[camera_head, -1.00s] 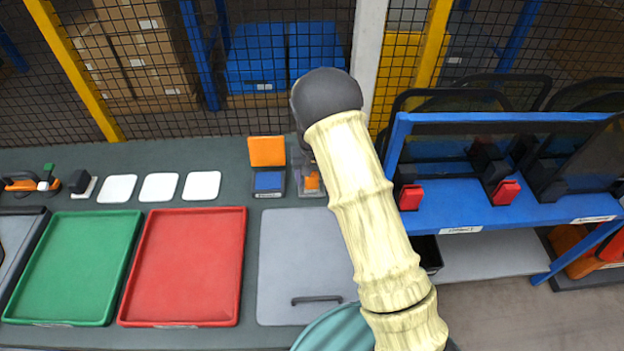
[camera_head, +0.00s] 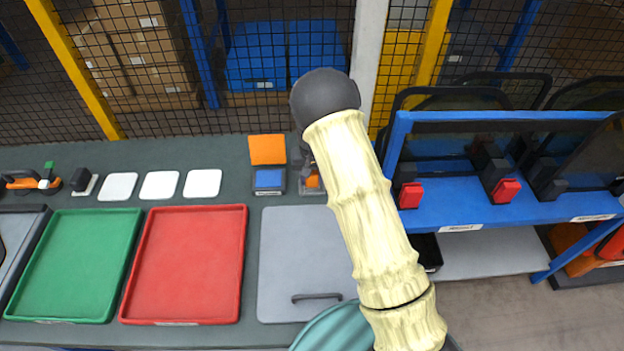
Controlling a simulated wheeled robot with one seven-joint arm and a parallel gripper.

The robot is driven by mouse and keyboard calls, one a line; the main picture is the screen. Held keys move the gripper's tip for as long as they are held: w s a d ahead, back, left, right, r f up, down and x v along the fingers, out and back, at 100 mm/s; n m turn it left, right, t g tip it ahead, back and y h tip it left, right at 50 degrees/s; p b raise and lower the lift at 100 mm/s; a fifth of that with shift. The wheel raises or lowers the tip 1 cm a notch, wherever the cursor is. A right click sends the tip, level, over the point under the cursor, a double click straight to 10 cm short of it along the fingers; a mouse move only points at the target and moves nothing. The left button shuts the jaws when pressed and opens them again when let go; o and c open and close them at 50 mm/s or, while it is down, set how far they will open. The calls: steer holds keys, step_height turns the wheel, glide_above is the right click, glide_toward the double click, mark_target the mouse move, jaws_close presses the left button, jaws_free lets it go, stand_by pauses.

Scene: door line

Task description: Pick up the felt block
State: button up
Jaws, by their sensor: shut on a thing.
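My gripper (camera_head: 308,180) is a small dark shape at the back of the bench, mostly hidden behind my pale arm. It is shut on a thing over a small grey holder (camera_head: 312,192). An orange patch (camera_head: 313,182) shows at the fingertips. The held thing, taken as the felt block, is largely covered, so its shape and any gap to the holder cannot be told. Just left of it stand a blue block (camera_head: 269,179) in a dark holder and an orange square block (camera_head: 267,150) behind that.
Left along the bench are a grey lidded panel (camera_head: 300,255), a red tray (camera_head: 185,265), a green tray (camera_head: 75,265) and several white pads (camera_head: 160,185). A blue rack (camera_head: 460,205) with red clamps stands close on the right. Wire mesh closes the back.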

steer(key=shift+r, duration=0.1)
step_height(320, 180, up, 10)
steer(key=shift+f+b, duration=0.1)
steer(key=shift+b, duration=0.7)
steer(key=o, duration=0.4)
steer(key=shift+c, duration=1.4)
